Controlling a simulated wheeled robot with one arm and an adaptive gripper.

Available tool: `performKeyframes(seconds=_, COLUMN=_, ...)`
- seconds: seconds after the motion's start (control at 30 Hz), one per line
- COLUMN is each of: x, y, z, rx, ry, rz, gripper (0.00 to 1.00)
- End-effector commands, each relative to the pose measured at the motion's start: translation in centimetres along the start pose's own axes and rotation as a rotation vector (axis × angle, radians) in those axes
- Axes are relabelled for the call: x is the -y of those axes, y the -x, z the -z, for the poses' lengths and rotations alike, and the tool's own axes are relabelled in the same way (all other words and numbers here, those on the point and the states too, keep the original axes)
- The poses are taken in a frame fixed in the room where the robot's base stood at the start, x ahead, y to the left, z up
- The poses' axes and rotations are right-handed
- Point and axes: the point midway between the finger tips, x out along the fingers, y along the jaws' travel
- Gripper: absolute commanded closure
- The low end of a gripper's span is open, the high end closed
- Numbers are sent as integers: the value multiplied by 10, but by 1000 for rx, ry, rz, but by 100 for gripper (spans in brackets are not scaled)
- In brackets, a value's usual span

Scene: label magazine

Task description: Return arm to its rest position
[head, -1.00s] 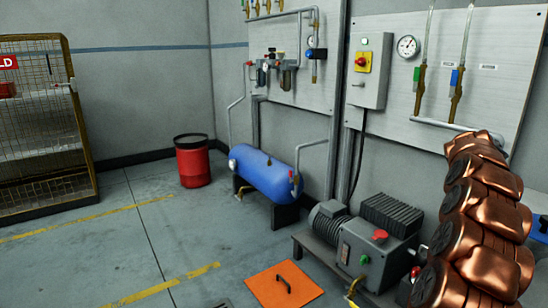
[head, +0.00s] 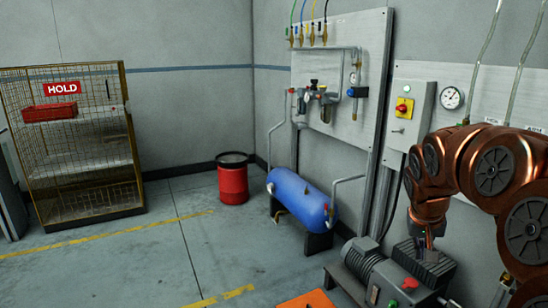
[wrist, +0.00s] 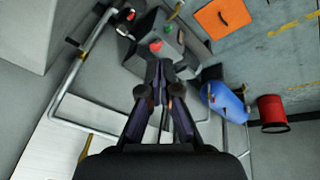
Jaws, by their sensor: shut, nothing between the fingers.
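My copper-coloured arm (head: 497,168) is bent over at the right side of the head view, with its wrist end pointing down. My gripper (head: 428,243) hangs above the dark finned block of the pump unit (head: 372,268). In the wrist view, the dark fingers of my gripper (wrist: 160,80) are together and empty, with the grey pump unit (wrist: 158,45) beyond them. I cannot tell the exact gap between the gripper and the pump unit.
A blue tank (head: 300,197) and a red drum (head: 232,180) stand along the wall. A mesh HOLD cage (head: 90,203) is at the left. A control box (head: 410,105) and pipes are on the wall beside my arm. Open floor (head: 150,265) lies at the left.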

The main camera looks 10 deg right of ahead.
Motion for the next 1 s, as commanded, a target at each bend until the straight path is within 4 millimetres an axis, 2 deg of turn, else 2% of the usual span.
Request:
performKeyframes(seconds=0.03, x=9, y=26, z=-11, rx=16, ry=33, rz=13, gripper=100)
performKeyframes(seconds=0.1, x=21, y=45, z=-32, rx=45, ry=76, rz=32, gripper=100)
performKeyframes(seconds=0.3, x=47, y=94, z=-97, rx=131, ry=189, rz=78, gripper=100)
performKeyframes(seconds=0.6, x=60, y=162, z=-201, rx=271, ry=324, rz=134, gripper=100)
performKeyframes(seconds=0.8, x=57, y=196, z=-265, rx=356, ry=383, rz=168, gripper=100)
performKeyframes(seconds=1.0, x=54, y=211, z=-301, rx=408, ry=409, rz=190, gripper=100)
